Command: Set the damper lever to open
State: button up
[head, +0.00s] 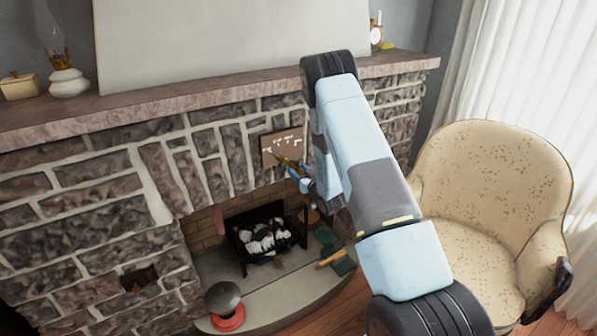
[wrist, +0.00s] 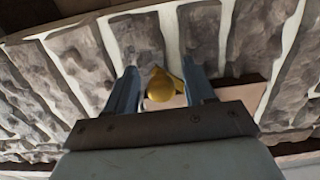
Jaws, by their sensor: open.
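The damper plate (head: 281,146) is a brown panel with pale markings on the stone chimney front, above the firebox. The brass damper lever (head: 287,162) sticks out from it, and its round knob (wrist: 160,88) shows large in the wrist view. My gripper (head: 300,177) is at the lever, just below and right of the plate. In the wrist view the two blue-grey fingers are apart, one on each side of the knob. I cannot tell whether either finger touches it. Part of the plate is hidden behind my gripper in the wrist view.
The mantel shelf (head: 190,96) runs above, with an oil lamp (head: 68,78) and a lidded pot (head: 18,86). Below are the fire grate (head: 264,240) and the hearth (head: 268,300) with a dark-topped red object (head: 225,305). A cream armchair (head: 500,185) stands right.

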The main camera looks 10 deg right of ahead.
jog(key=shift+w+a, duration=0.2)
jog(key=shift+w, duration=0.45)
jog(key=shift+c, duration=0.2)
jog(key=shift+d, duration=0.15)
grip_shut()
